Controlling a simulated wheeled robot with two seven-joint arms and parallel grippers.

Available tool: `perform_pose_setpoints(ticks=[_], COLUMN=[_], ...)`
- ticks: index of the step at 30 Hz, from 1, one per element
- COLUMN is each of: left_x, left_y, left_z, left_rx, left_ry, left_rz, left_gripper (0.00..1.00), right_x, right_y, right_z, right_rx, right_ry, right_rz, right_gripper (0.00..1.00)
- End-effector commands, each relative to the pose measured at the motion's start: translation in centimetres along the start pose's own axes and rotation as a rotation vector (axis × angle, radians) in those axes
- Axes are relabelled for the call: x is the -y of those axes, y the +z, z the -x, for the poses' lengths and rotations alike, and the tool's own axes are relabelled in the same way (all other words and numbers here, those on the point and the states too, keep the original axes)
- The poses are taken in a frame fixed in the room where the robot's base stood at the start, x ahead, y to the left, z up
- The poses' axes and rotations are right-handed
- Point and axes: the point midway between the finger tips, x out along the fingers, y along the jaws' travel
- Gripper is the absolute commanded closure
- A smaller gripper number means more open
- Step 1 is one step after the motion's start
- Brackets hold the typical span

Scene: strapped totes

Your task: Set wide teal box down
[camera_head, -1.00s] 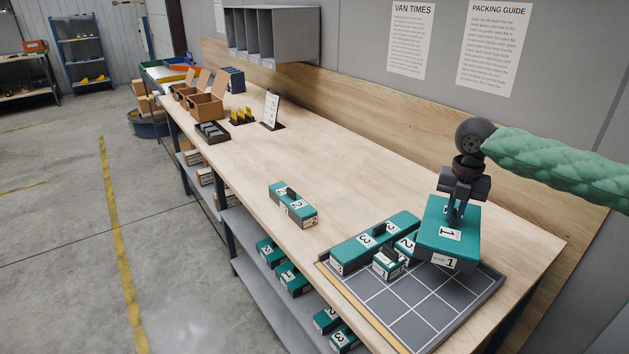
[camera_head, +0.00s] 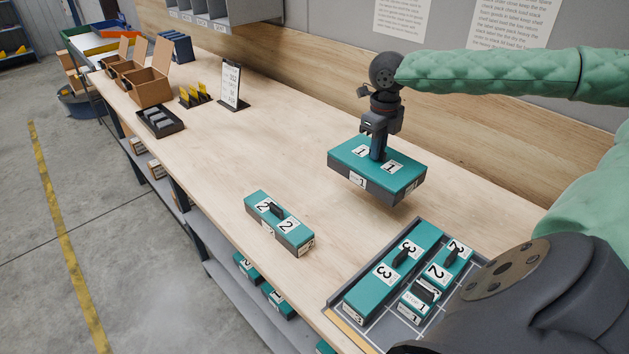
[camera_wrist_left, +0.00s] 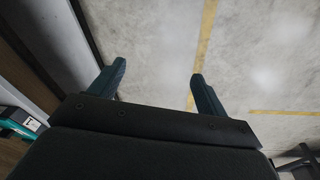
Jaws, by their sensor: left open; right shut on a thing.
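The wide teal box (camera_head: 345,153), marked 1, hangs in my right gripper (camera_head: 379,156) in the head view. The gripper points down and is shut on the box's top handle, which the fingers mostly hide. The box is roughly level and appears a little above the table (camera_head: 318,215), behind the gridded tray (camera_head: 340,317). My left gripper (camera_wrist_left: 155,88) shows only in the left wrist view. Its two fingers are apart with nothing between them, over the floor.
The tray holds a long teal box (camera_head: 387,270) marked 3 and smaller teal boxes marked 2 (camera_head: 436,271) and 1 (camera_head: 416,306). Another teal box (camera_head: 278,222) marked 2 stands on the table left of the tray. Open cartons (camera_head: 152,86) and a sign (camera_head: 230,84) stand farther back.

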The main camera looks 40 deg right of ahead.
Motion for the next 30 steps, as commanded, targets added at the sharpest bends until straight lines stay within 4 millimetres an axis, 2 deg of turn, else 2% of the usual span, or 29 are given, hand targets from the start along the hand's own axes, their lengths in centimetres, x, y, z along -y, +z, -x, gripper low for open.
perform_pose_setpoints(ticks=[5,13,20,22,30], left_x=[0.1,0.6,0.8,0.9,1.4], left_y=[-0.1,1.2,1.5,1.9,3.2], left_z=[-0.3,-3.3,-5.6,-7.0,-10.1], left_rx=[-0.002,0.014,0.011,0.016,0.021], left_ry=[-0.002,-0.009,-0.01,-0.012,-0.018], left_rz=[-0.001,-0.004,-0.002,-0.002,-0.002], left_gripper=[0.24,0.24,0.24,0.24,0.24], right_x=[-0.3,-1.2,-1.9,-2.2,-3.1], right_y=[0.7,2.7,4.5,5.0,7.3], right_z=[-0.3,-1.5,-2.7,-3.0,-4.5], right_rx=[0.002,0.003,0.003,0.002,0.002], right_ry=[0.003,0.004,0.003,0.003,0.003], right_rz=[0.013,0.011,0.01,0.01,0.009], right_gripper=[1.0,1.0,1.0,1.0,1.0])
